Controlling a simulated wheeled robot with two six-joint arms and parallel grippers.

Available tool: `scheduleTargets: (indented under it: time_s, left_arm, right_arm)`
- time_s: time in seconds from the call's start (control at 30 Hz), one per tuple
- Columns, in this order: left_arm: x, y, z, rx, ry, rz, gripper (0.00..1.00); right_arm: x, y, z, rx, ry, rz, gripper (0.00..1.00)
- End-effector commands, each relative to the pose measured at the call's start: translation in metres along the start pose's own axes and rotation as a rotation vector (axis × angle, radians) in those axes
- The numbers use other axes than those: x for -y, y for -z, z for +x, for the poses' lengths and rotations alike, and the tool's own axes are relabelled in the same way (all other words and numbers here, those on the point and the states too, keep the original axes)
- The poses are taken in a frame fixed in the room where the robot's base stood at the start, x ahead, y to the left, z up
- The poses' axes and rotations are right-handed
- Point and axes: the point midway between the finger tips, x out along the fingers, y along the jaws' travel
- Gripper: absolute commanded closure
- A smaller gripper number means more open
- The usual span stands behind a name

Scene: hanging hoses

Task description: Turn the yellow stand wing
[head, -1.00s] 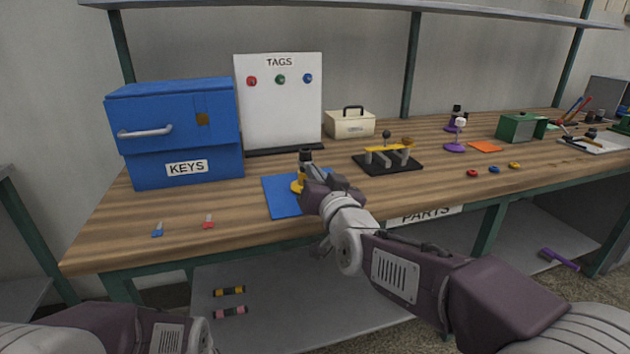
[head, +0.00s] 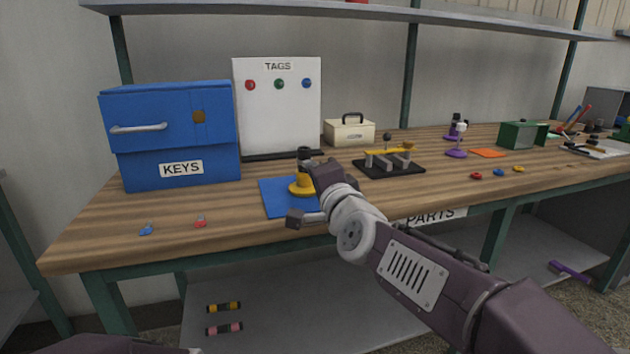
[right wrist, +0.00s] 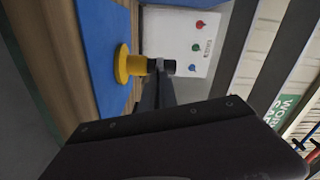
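The yellow stand (head: 299,190) is upright on the blue mat (head: 275,199), with a round yellow base and a black upper part. It also shows sideways in the right wrist view (right wrist: 122,65), with its yellow post, a small grey piece and a black end. The wing cannot be made out clearly. My right gripper (head: 314,172) is at the right side of the stand's upper part. In the right wrist view its dark finger reaches up to the post by the grey piece. Whether it touches, or how far the fingers are apart, is hidden. My left gripper is out of view.
A blue KEYS box (head: 222,152) and a white TAGS board (head: 276,120) stand behind left. A black rack (head: 392,170) with a yellow bar is to the right of the mat.

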Motion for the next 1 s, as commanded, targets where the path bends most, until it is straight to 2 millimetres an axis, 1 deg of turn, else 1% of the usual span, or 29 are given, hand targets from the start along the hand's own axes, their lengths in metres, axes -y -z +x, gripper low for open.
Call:
scheduleTargets:
  time_s: [0.03,0.3,1.0]
  left_arm:
    - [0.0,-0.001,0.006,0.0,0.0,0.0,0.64]
    - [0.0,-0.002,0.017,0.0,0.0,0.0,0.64]
    - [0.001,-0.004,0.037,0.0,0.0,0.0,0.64]
  right_arm:
    - [-0.003,-0.001,0.0,0.0,0.0,0.043,1.0]
    - [-0.004,-0.001,0.0,0.0,0.0,0.299,1.0]
    - [-0.004,-0.002,0.0,0.001,-0.001,0.964,1.0]
